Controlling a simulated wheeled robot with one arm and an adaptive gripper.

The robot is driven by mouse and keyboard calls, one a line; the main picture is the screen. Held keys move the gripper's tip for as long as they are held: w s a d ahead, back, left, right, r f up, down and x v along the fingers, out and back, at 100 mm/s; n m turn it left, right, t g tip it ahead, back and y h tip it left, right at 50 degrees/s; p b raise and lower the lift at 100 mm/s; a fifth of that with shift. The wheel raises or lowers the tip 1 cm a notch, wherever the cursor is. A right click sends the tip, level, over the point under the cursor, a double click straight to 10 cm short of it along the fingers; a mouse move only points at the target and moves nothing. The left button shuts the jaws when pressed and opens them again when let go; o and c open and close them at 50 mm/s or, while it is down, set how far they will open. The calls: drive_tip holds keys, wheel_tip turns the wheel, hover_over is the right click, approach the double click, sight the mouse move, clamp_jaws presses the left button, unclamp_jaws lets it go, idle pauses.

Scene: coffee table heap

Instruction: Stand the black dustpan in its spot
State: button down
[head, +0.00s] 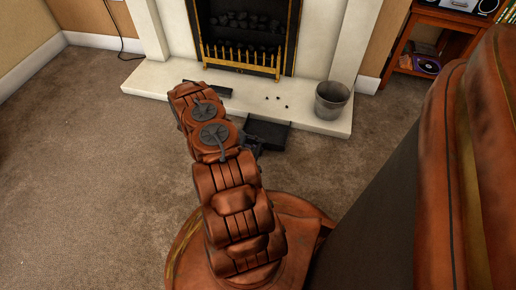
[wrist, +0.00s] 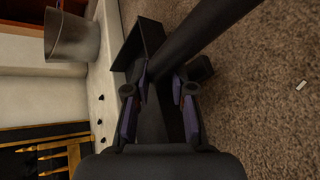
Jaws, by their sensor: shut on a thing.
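The black dustpan (head: 268,135) is at the front edge of the pale hearth in the head view, partly behind my arm. In the wrist view its dark pan (wrist: 146,38) lies beyond my fingers, beside the hearth edge, and a thick black bar runs to the upper right. My gripper (wrist: 160,88) is shut on the dustpan, with a dark part of it between the purple-sided fingers. In the head view my gripper (head: 251,144) is mostly hidden by my arm. I cannot tell whether the pan touches the carpet. I cannot make out a marked spot.
A grey bucket (head: 332,100) stands on the hearth (head: 306,118), right of several small black lumps (head: 276,98). A flat black object (head: 208,89) lies on the hearth at left. The fireplace has a brass fender (head: 240,65). Open carpet (head: 100,170) lies to the left.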

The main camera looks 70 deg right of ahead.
wheel_tip(320, 180, down, 2)
drive_tip(key=shift+f+b, duration=0.1)
drive_tip(key=shift+b, duration=0.25)
drive_tip(key=c, duration=1)
unclamp_jaws()
drive_tip(key=shift+w+r, duration=0.1)
drive_tip(key=shift+r, duration=0.15)
drive_tip(key=shift+p+v, duration=2.25)
drive_tip(key=shift+v, duration=3.65)
drive_tip(key=shift+r, duration=0.1)
